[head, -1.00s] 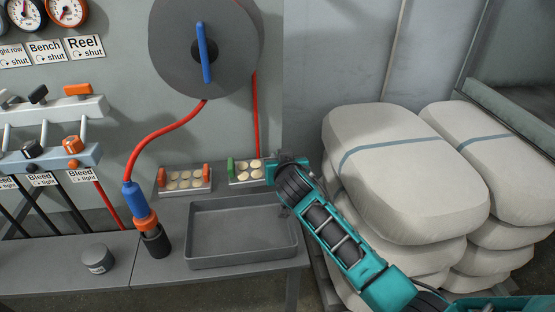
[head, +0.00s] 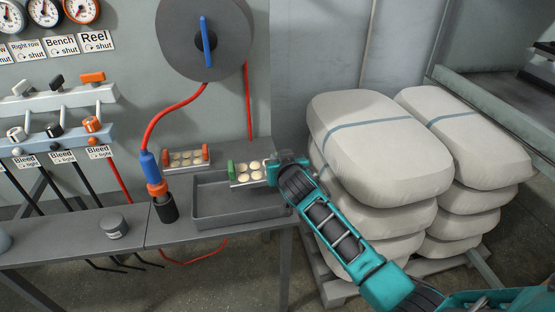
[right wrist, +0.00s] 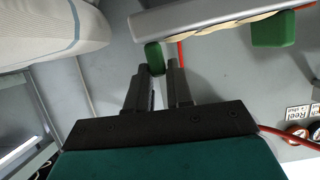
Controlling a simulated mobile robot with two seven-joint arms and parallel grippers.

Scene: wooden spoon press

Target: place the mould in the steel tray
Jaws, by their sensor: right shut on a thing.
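The mould with green handles (head: 248,176) is a pale-grey block with several round cream pieces in its top. My right gripper (head: 273,168) is shut on its right-hand green handle. In the right wrist view the handle (right wrist: 154,58) sits at the fingertips (right wrist: 158,70), with the mould's side (right wrist: 215,18) beyond. The grey steel tray (head: 240,213) lies on the bench. The mould overlaps its back right part in the head view; its height above the tray is hard to tell. My left gripper is not in view.
A similar mould with orange-red handles (head: 186,160) stands behind the tray. A blue and orange hose end in a black holder (head: 165,207) stands left of the tray, with a grey tin (head: 114,227) further left. White sacks (head: 370,140) are stacked at right.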

